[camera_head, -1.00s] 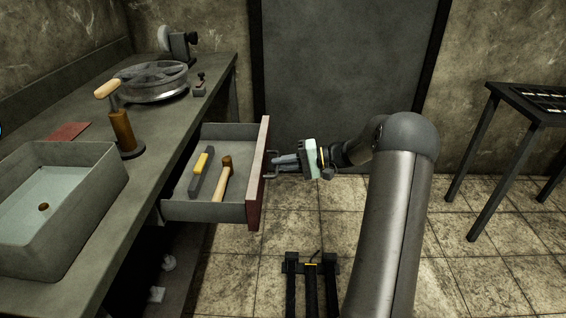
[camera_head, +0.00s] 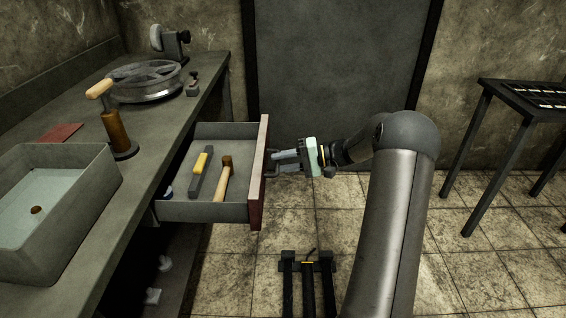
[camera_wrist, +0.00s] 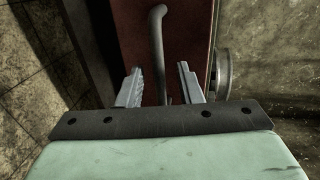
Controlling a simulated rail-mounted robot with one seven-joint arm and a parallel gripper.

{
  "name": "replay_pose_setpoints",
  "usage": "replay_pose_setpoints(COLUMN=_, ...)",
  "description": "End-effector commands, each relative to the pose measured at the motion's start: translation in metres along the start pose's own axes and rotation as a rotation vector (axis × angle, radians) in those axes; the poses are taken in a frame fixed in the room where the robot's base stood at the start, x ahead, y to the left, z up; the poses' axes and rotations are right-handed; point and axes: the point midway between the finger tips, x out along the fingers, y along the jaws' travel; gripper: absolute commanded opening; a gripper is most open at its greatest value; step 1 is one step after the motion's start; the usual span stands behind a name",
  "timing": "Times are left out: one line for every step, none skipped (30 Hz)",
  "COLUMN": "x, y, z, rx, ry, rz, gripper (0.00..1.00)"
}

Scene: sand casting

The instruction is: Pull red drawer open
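The red drawer front (camera_head: 258,185) stands well out from the workbench, with the grey drawer box behind it. Its metal handle (camera_head: 271,167) faces right; in the wrist view the handle (camera_wrist: 157,35) runs down between my fingers. My gripper (camera_head: 277,161) is at the handle. In the wrist view my gripper (camera_wrist: 159,72) is open, one finger on each side of the handle, with gaps visible on both sides. The drawer holds a yellow-and-grey tool (camera_head: 200,172) and a wooden-handled hammer (camera_head: 223,180).
The workbench (camera_head: 150,185) on the left carries a grey bin (camera_head: 75,225), a wooden-handled rammer (camera_head: 115,130) and a round metal wheel (camera_head: 147,84). A dark table (camera_head: 525,98) stands at right.

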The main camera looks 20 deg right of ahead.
Motion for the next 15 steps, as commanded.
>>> replay_pose_setpoints(x=-0.003, y=0.0, z=0.0, rx=0.0, ry=0.002, rz=0.0, gripper=0.33)
replay_pose_setpoints(x=-0.005, y=0.0, z=0.0, rx=0.0, ry=0.002, rz=0.001, gripper=0.33)
replay_pose_setpoints(x=-0.009, y=0.0, z=-0.001, rx=0.0, ry=0.003, rz=0.001, gripper=0.33)
replay_pose_setpoints(x=-0.012, y=0.0, z=-0.001, rx=0.0, ry=0.003, rz=0.001, gripper=0.33)
replay_pose_setpoints(x=-0.017, y=0.0, z=-0.001, rx=0.0, ry=0.002, rz=0.001, gripper=0.33)
replay_pose_setpoints(x=-0.024, y=0.0, z=-0.001, rx=0.0, ry=0.003, rz=0.001, gripper=0.33)
replay_pose_setpoints(x=-0.03, y=0.0, z=-0.001, rx=0.001, ry=0.005, rz=0.001, gripper=0.33)
replay_pose_setpoints(x=-0.037, y=0.0, z=-0.001, rx=0.0, ry=0.005, rz=0.001, gripper=0.33)
replay_pose_setpoints(x=-0.047, y=0.0, z=-0.001, rx=0.001, ry=0.005, rz=0.001, gripper=0.33)
replay_pose_setpoints(x=-0.055, y=0.0, z=-0.001, rx=0.001, ry=0.005, rz=0.001, gripper=0.33)
replay_pose_setpoints(x=-0.062, y=0.0, z=-0.001, rx=0.001, ry=0.005, rz=0.001, gripper=0.33)
replay_pose_setpoints(x=-0.072, y=0.0, z=-0.001, rx=0.001, ry=0.006, rz=0.001, gripper=0.33)
replay_pose_setpoints(x=-0.08, y=0.0, z=-0.001, rx=0.001, ry=0.005, rz=0.001, gripper=0.33)
replay_pose_setpoints(x=-0.087, y=-0.001, z=-0.001, rx=0.0, ry=0.005, rz=0.001, gripper=0.33)
replay_pose_setpoints(x=-0.097, y=-0.001, z=-0.001, rx=-0.001, ry=0.005, rz=0.001, gripper=0.33)
